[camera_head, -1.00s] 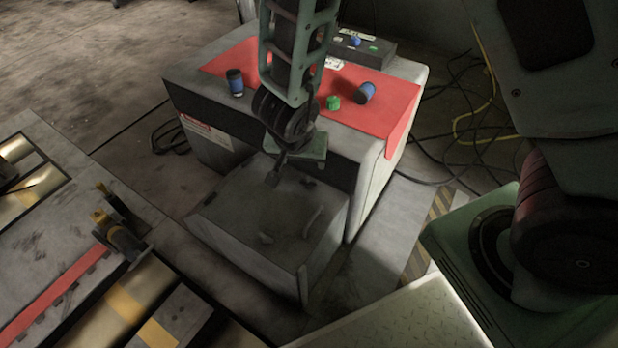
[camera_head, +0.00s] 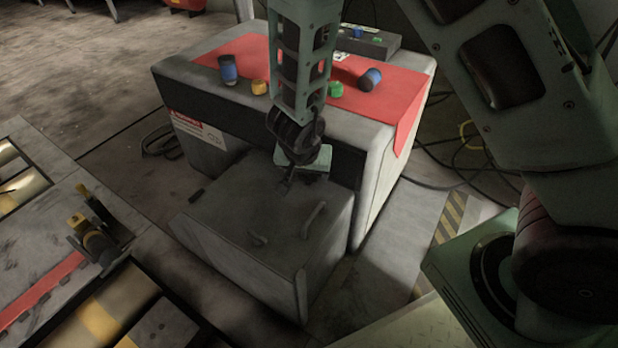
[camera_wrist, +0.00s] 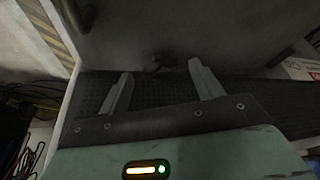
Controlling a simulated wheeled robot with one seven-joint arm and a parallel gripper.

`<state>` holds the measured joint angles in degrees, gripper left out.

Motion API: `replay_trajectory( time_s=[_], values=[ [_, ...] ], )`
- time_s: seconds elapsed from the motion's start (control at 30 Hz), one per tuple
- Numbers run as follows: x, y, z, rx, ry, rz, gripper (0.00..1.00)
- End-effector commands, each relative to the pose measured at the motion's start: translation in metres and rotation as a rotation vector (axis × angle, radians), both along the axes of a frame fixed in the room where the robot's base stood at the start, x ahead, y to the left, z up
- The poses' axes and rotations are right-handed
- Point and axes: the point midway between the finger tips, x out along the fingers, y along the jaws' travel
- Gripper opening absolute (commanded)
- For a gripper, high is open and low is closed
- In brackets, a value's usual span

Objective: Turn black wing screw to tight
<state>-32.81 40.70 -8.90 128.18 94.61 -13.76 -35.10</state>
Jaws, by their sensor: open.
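My gripper (camera_head: 287,184) hangs over the back of the grey box lid, close to its surface, in the head view. Its two fingers are apart in the wrist view (camera_wrist: 160,76), with nothing between them. A small dark piece (camera_wrist: 156,60), probably the black wing screw, lies on the grey surface just beyond the fingertips, roughly centred between them. It is dim, and its wing angle cannot be made out. In the head view the gripper largely hides that spot.
The grey lid (camera_head: 235,215) carries two handles (camera_head: 314,219). Behind it stands a cabinet with a red top (camera_head: 405,105), bearing blue-and-black cans (camera_head: 228,70), a yellow cap (camera_head: 260,87) and a green cap (camera_head: 336,90). Rollers lie left; cables lie right.

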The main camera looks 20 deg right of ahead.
Motion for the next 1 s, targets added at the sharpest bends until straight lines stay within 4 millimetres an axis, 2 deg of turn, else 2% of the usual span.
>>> replay_trajectory(
  time_s=[0.1,0.43,0.47,0.6,0.83,1.0],
  values=[
    [0.0022,-0.0015,-0.0079,0.000,0.000,0.000,0.65],
    [0.0028,-0.0022,-0.0081,0.000,0.000,0.000,0.65],
    [0.0028,-0.0022,-0.0081,-0.001,0.001,0.000,0.60],
    [0.0026,-0.0023,-0.0081,-0.001,0.001,0.000,0.21],
    [0.0021,-0.0030,-0.0060,-0.003,0.003,-0.014,0.21],
    [0.0023,-0.0034,-0.0014,-0.004,0.006,-0.088,0.21]
  ],
)
